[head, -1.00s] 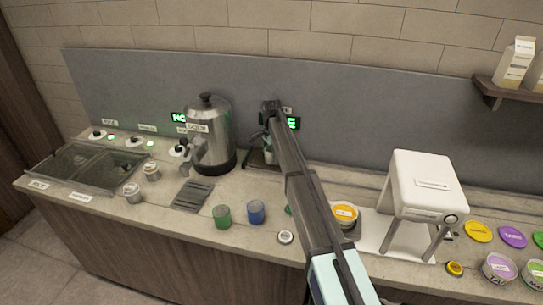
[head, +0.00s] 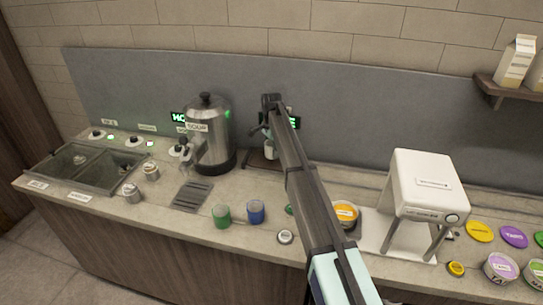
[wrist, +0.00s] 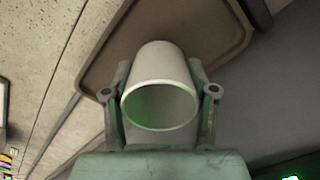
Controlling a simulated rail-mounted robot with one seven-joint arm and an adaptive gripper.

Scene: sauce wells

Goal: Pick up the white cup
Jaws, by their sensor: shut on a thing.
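The white cup (wrist: 160,65) is in the middle of the wrist view, with its open rim towards the camera and a green tint inside. My gripper (wrist: 160,92) is shut on it, with one finger against each side. A brown tray (wrist: 112,58) shows behind the cup; I cannot tell how far the cup is from it. In the head view my gripper (head: 267,132) is at the back of the counter, right of the soup urn, partly hidden by my arm. The cup (head: 269,151) shows there only as a small pale patch.
The steel soup urn (head: 211,138) stands close left of my gripper. A green cup (head: 222,215) and a blue cup (head: 256,212) stand on the counter in front. A white machine (head: 427,185) stands right. The grey back panel (head: 350,130) rises behind.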

